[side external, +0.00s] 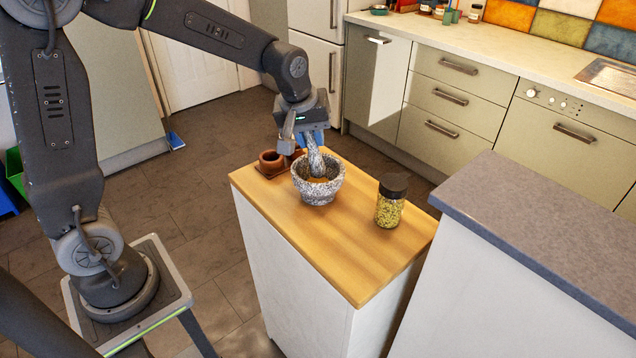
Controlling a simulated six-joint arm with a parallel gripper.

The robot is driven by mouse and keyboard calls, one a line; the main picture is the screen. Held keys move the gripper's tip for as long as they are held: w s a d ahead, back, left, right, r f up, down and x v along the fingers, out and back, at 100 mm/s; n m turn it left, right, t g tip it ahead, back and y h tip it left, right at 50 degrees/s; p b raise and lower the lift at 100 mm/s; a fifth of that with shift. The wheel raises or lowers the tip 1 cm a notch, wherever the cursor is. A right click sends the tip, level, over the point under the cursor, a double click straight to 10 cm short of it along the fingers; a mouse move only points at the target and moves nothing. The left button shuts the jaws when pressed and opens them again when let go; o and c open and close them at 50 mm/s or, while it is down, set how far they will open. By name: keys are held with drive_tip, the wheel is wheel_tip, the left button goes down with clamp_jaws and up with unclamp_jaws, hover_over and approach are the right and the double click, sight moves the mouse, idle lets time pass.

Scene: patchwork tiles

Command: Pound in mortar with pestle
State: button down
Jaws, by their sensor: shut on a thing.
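A speckled grey stone mortar (318,190) stands upright on the wooden top of a small counter (352,268). Something brownish shows inside it. A grey stone pestle (316,160) stands nearly upright with its lower end inside the mortar's bowl. My gripper (312,142) is directly above the mortar and is shut on the pestle's upper part. Whether the pestle's tip touches the bottom of the bowl is hidden by the mortar's rim.
A jar with a black lid and green-yellow contents (390,203) stands right of the mortar. A small brown pot (270,161) sits on a dark tray behind left. A grey-topped counter (545,225) is at the right. The wooden top's front is clear.

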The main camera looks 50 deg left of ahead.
drive_tip(key=shift+r, duration=3.3)
